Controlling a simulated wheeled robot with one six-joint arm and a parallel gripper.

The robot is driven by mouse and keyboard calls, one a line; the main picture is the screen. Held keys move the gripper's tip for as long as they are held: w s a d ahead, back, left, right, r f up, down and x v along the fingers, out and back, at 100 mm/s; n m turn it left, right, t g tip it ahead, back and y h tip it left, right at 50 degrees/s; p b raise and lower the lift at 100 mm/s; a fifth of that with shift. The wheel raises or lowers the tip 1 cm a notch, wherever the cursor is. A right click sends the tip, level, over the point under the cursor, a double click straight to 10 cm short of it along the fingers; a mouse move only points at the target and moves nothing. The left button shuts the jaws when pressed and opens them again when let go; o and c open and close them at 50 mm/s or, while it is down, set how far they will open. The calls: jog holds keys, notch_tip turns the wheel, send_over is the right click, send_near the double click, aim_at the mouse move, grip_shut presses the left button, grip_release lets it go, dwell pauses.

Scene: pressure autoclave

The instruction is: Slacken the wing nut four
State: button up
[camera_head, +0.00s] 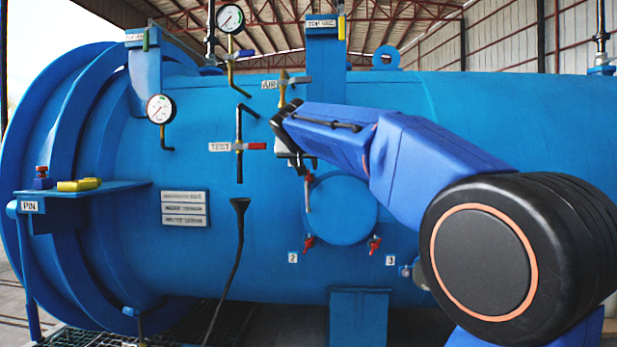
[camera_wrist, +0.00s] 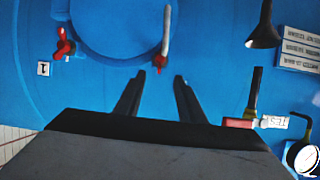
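A round blue hatch cover (camera_head: 340,212) sits on the tank's side with red wing nuts around it. The nut at its upper left (camera_head: 308,180) has a grey rod beside it; it also shows in the wrist view (camera_wrist: 159,62). I read no number by this nut. The other nuts stand by labels 1 (camera_wrist: 43,68), 2 (camera_head: 293,257) and 3 (camera_head: 391,260), so this seems to be wing nut four. My gripper (camera_wrist: 157,82) is open and empty, its fingers apart and pointing toward this nut, which appears beyond the tips. In the head view my arm partly hides the gripper.
A TEST valve with a red handle (camera_head: 257,146) and a black funnel (camera_head: 240,204) are close to the left of the hatch. Pressure gauges (camera_head: 160,109) and a PIN shelf (camera_head: 90,188) are farther left. The tank wall right of the hatch is mostly bare.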

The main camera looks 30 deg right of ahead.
aim_at(309, 176)
jog(key=x, duration=1.1)
jog(key=shift+w+d+f, duration=0.1)
jog(key=shift+w+d, duration=0.1)
jog(key=shift+d, duration=0.05)
grip_shut()
